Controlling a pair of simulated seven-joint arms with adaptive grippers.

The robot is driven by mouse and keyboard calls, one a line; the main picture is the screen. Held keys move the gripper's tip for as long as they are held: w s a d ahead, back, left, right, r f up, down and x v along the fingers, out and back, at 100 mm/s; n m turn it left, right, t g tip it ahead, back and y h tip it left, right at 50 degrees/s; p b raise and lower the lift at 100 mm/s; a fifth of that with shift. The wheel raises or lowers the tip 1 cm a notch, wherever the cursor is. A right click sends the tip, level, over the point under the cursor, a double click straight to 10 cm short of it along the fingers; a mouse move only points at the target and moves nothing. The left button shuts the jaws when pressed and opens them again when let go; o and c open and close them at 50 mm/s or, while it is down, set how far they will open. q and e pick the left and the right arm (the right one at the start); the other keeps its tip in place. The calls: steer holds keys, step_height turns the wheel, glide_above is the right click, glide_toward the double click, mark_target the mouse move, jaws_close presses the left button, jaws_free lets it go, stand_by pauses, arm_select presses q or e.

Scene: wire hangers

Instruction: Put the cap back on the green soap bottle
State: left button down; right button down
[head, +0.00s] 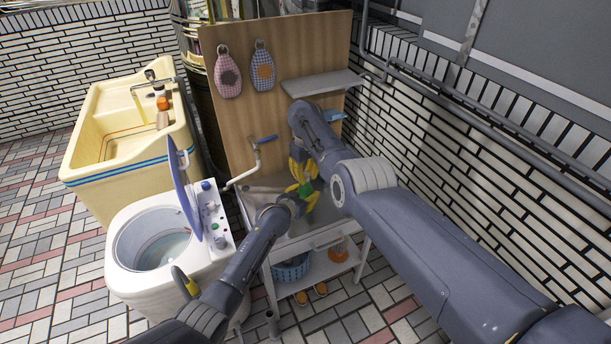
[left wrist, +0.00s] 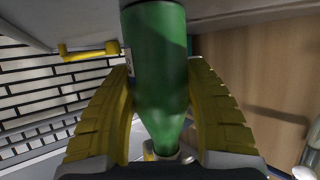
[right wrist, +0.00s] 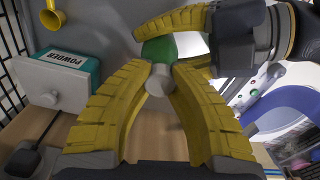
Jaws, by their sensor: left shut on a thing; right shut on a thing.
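The green soap bottle (left wrist: 160,60) is held between the yellow fingers of my left gripper (head: 304,190). In the left wrist view its body narrows to a neck at the bottom of the picture. My right gripper (head: 301,170) is close beside it, with its fingertips meeting around a small whitish cap (right wrist: 160,80) in the right wrist view. The green bottle (right wrist: 158,50) shows right behind the cap there, between the left gripper's fingers. The cap is at or very near the neck; I cannot tell whether it is seated.
Below the grippers is a grey sink counter (head: 262,187) with a tap (head: 257,150) against a wooden back panel (head: 240,120). A teal and white powder box (right wrist: 65,80) is near the right gripper. A washer (head: 128,292) with its lid up stands left; a brick wall (head: 470,170) bounds the right.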

steer(key=m, duration=0.6)
steer(key=c, duration=1.2)
jaws_free()
steer(key=shift+c, duration=0.2)
step_height(320, 180, up, 12)
arm_select(q)
steer(key=c, duration=0.6)
jaws_free()
steer(key=shift+o, duration=0.2)
steer(key=shift+s, duration=0.1)
steer(key=v, duration=1.1)
steer(key=shift+s+a+r, duration=0.2)
steer(key=shift+s+r, duration=0.05)
steer(key=shift+s, duration=0.05)
